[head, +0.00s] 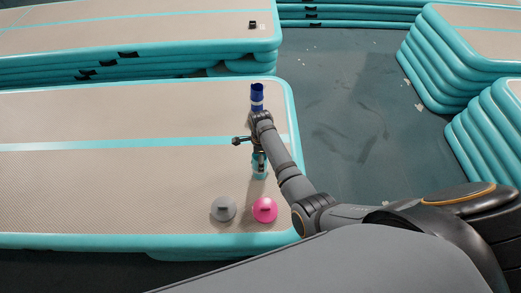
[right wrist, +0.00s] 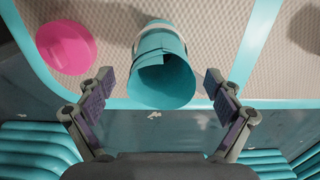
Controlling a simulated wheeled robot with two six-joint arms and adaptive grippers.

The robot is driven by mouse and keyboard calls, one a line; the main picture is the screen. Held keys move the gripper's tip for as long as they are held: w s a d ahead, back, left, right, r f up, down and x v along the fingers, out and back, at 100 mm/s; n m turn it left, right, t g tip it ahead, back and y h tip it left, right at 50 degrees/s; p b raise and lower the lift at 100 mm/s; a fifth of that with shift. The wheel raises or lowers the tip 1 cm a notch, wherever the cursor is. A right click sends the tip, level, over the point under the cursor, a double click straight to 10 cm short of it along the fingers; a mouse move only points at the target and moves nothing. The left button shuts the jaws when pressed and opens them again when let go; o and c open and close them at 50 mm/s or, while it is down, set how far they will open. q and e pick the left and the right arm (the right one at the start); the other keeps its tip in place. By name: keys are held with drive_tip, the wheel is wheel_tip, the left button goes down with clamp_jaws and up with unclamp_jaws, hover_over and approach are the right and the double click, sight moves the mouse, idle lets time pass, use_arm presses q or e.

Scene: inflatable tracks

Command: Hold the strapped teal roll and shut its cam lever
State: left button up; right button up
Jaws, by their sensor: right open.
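The teal roll (head: 260,171) lies on the beige inflatable track near its right end, partly hidden by my right gripper in the head view. In the right wrist view the teal roll (right wrist: 162,78) shows its coiled open end, with a pale band farther along it. My right gripper (head: 259,155) is over the roll. In the right wrist view its fingers (right wrist: 158,88) are spread wide, one on each side of the roll, with gaps showing. The cam lever cannot be made out. My left gripper is not in view.
A blue roll (head: 257,98) stands behind my right gripper. A grey disc (head: 223,208) and a pink disc (head: 264,209) lie near the front edge. The track (head: 100,190) is clear to the left. Stacked teal-sided tracks (head: 435,70) stand across the floor at right.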

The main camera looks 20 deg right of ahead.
wheel_tip(320, 180, down, 2)
drive_tip(key=shift+c, duration=0.5)
drive_tip(key=shift+s, duration=0.1)
drive_tip(key=c, duration=1.4)
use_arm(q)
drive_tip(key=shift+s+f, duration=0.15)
use_arm(e)
drive_tip(key=shift+c, duration=0.3)
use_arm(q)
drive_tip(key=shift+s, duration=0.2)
use_arm(e)
drive_tip(key=shift+s+f, duration=0.1)
